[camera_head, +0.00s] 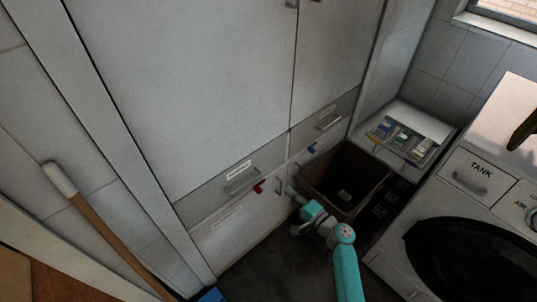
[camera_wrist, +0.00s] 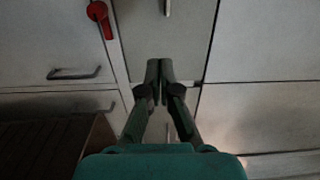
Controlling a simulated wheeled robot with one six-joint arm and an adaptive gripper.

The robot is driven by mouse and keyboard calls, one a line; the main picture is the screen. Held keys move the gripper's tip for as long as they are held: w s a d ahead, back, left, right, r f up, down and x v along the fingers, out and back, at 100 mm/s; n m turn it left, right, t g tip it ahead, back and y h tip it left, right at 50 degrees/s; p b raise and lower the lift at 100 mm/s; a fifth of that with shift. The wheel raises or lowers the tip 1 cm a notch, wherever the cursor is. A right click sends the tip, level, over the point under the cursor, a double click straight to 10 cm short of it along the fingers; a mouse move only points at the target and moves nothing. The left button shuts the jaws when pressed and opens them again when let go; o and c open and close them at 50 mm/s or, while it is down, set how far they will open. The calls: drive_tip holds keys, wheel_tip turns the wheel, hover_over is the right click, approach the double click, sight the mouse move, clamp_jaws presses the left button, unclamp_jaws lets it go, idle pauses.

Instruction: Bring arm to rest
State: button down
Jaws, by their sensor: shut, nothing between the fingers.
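My gripper (camera_head: 291,188) is at the end of my teal arm, low in front of the cabinet's lower fronts in the head view. In the wrist view my gripper (camera_wrist: 160,72) has its two dark fingers together, with nothing between them. The fingers point toward pale cabinet fronts; whether they touch a front, I cannot tell. My arm reaches up from the bottom of the head view, beside the open brown box.
An open brown box (camera_head: 315,180) stands right of my gripper. A white cabinet (camera_head: 190,90) with handled drawers (camera_head: 240,178) is behind. A red latch (camera_wrist: 98,12) shows in the wrist view. A washing machine (camera_head: 420,262) is at right, a wooden-handled tool (camera_head: 110,232) at left.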

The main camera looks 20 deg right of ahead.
drive_tip(key=s+a+f+n+g+h, duration=0.3)
drive_tip(key=s+f, duration=0.5)
drive_tip(key=s, duration=0.6)
drive_tip(key=s+a+h, duration=0.1)
drive_tip(key=s+h, duration=0.2)
drive_tip(key=s, duration=1.1)
drive_tip(key=s+d+r+n+h, duration=0.1)
drive_tip(key=s+r+n+h, duration=0.25)
drive_tip(key=s+r, duration=0.7)
drive_tip(key=s+r+n+t, duration=0.1)
drive_tip(key=s+r+n, duration=0.2)
drive_tip(key=r, duration=0.4)
drive_tip(key=s+r+n+y, duration=0.1)
drive_tip(key=s+r+n, duration=0.2)
drive_tip(key=s+r, duration=0.3)
drive_tip(key=shift+a+r+t, duration=0.15)
drive_tip(key=shift+r+t, duration=0.25)
drive_tip(key=shift+r, duration=0.2)
